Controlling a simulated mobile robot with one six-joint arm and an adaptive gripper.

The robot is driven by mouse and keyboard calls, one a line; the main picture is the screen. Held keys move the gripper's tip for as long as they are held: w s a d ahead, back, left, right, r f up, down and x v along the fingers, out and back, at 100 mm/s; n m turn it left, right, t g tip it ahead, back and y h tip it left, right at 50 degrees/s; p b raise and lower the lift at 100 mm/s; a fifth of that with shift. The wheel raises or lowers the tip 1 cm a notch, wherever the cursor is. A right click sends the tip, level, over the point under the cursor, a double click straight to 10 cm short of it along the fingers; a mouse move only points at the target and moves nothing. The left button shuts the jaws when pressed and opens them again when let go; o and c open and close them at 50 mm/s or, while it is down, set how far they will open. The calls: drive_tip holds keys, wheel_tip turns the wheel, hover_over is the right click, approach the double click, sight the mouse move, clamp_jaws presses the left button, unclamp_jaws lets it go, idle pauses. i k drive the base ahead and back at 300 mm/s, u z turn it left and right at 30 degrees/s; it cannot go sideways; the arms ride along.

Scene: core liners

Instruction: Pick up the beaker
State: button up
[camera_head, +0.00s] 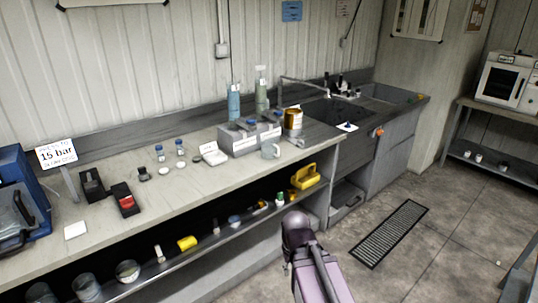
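A small pale grey vessel with a side handle (270,151) stands upright on the counter's front part, beside a grey box; it may be the beaker. Clear, open-topped vessels also stand on the low shelf at the lower left: one (86,288), one cut by the bottom edge (41,294), and a wider one (127,271). I cannot tell which of these is the beaker. Part of my purple-grey arm shows at the bottom centre, in front of the counter. My gripper is not in view, and nothing held is seen.
The long counter (200,188) carries small jars, dark devices, a grey box (240,140) with bottles, an amber container (293,122) and a sink (335,108). The low shelf holds a yellow case (305,176). Open floor with a grate (391,233) lies to the right.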

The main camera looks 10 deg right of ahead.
sight(270, 150)
drive_tip(key=k, duration=1.15)
drive_tip(key=z, duration=0.15)
drive_tip(key=i, duration=0.35)
drive_tip(key=z, duration=0.55)
drive_tip(key=i, duration=2.3)
drive_tip(key=u, duration=0.55)
